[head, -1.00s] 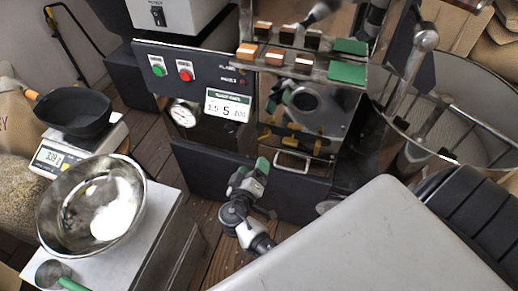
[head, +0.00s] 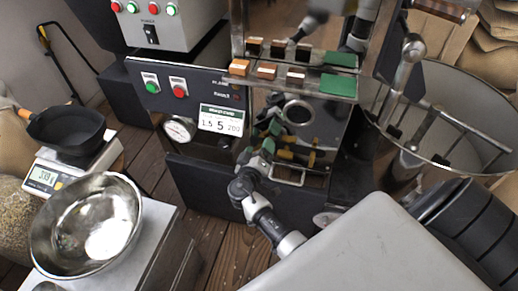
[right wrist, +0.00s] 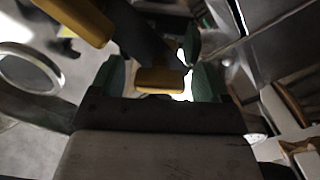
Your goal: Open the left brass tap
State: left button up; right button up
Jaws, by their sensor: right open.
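My right gripper (head: 256,155) is in front of the dark roaster's lower front, its green fingertips at the brass-coloured taps. In the right wrist view it (right wrist: 158,82) is open, with a green pad on each side. The end of a brass-yellow handle (right wrist: 160,80) shows between the pads, with no clear grip on it. A second yellow bar (right wrist: 75,20) crosses the upper left of that view. In the head view one brass handle (head: 285,155) shows just right of the fingertips and another further right (head: 313,157). The gripper partly hides the left tap area. My left gripper is not in view.
A steel bowl (head: 88,222) stands at lower left; a round cooling tray (head: 455,150) is at right.

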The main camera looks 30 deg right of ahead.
jog(key=c, duration=0.9)
jog(key=shift+c, duration=0.2)
